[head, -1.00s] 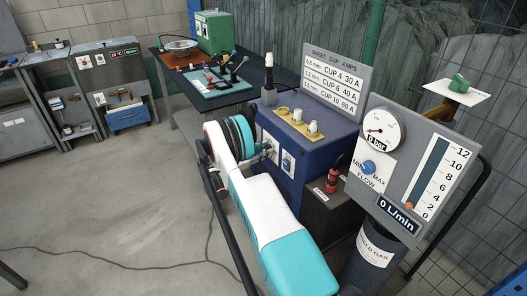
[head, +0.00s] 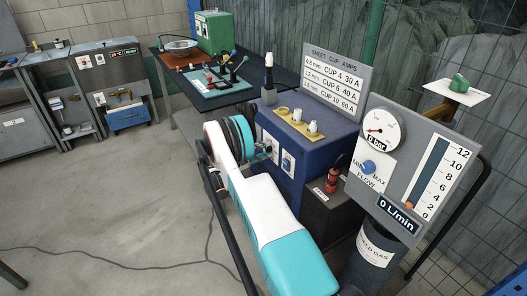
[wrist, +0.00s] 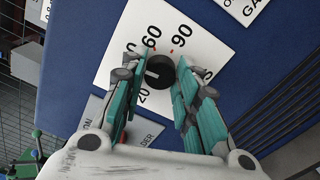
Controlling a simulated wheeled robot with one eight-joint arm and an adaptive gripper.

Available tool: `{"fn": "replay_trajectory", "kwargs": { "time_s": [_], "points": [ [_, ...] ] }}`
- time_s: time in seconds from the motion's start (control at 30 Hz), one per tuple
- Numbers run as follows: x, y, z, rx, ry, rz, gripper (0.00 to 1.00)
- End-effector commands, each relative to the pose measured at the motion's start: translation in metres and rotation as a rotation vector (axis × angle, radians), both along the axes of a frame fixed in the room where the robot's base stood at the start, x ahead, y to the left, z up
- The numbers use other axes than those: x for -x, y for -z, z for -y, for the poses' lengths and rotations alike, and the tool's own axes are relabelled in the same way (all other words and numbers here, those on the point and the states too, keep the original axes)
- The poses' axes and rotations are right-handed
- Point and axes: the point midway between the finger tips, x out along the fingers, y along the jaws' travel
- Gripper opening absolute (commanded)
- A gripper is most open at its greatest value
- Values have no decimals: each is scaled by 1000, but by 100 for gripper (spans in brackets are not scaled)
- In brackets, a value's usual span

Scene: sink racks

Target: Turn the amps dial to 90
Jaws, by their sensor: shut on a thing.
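The amps dial (wrist: 160,70) is a black round knob on a white plate (wrist: 128,52) fixed to the blue machine (wrist: 75,60). Printed numbers 60 and 90 show above the knob and 20 below it; other marks are partly covered. A pale pointer line on the knob points left, toward the picture's left side, away from the 90. My gripper (wrist: 158,76) has its teal fingers on both sides of the knob and is shut on it. In the head view my gripper (head: 266,150) is at the front of the blue machine (head: 300,150), hiding the dial.
A gas flow panel (head: 412,165) with a gauge and blue knob stands right of the machine. A sign headed "SHEET CUP AMPS" (head: 336,80) stands behind it. Cups (head: 297,116) sit on top. A dark box with a red item (head: 332,181) is beside it. Open floor lies left.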

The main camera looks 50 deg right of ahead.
Motion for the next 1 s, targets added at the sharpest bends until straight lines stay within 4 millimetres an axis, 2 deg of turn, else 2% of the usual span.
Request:
{"fn": "replay_trajectory", "kwargs": {
  "time_s": [1.0],
  "points": [
    [1,2,-1,291,2,921,5]
  ]
}}
